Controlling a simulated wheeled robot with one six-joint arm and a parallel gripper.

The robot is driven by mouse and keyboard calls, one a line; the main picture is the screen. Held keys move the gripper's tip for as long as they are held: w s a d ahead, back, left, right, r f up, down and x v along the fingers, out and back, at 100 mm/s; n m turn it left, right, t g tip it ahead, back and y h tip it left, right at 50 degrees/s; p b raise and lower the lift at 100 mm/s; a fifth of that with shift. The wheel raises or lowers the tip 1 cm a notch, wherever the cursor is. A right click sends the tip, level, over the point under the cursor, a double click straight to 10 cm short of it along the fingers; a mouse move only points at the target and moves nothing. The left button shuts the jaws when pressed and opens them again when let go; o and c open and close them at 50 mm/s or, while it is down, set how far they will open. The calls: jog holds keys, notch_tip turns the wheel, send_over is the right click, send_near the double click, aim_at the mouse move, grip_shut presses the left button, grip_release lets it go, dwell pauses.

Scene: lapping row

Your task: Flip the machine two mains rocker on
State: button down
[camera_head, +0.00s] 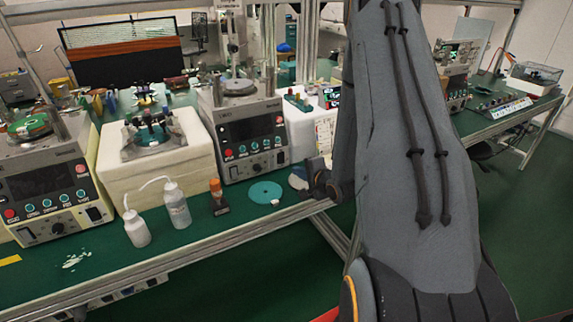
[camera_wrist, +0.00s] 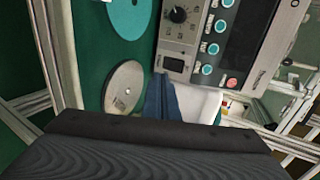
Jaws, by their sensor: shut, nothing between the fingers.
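The second machine from the left (camera_head: 248,130), grey with a dark screen, stands mid-bench in the head view. The wrist view shows its front turned sideways, with teal buttons, a red button and a black knob (camera_wrist: 177,14). My gripper (camera_head: 318,184) is shut and empty, right of the machine near the bench's front edge, apart from the plate. Its dark body fills the bottom of the wrist view.
A teal disc (camera_head: 265,192) and a grey disc (camera_wrist: 125,88) lie before the machine. A white box (camera_head: 318,130) stands right of it. Two bottles (camera_head: 176,205) stand front left, by a white foam block (camera_head: 115,185). Another machine (camera_head: 45,180) is far left.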

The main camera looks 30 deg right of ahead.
aim_at(282, 163)
jog(key=x, duration=0.3)
jog(key=p+x, duration=0.1)
jog(key=x, duration=0.2)
jog(key=r+p+x, duration=0.1)
jog(key=x, duration=0.2)
jog(key=shift+w, duration=0.4)
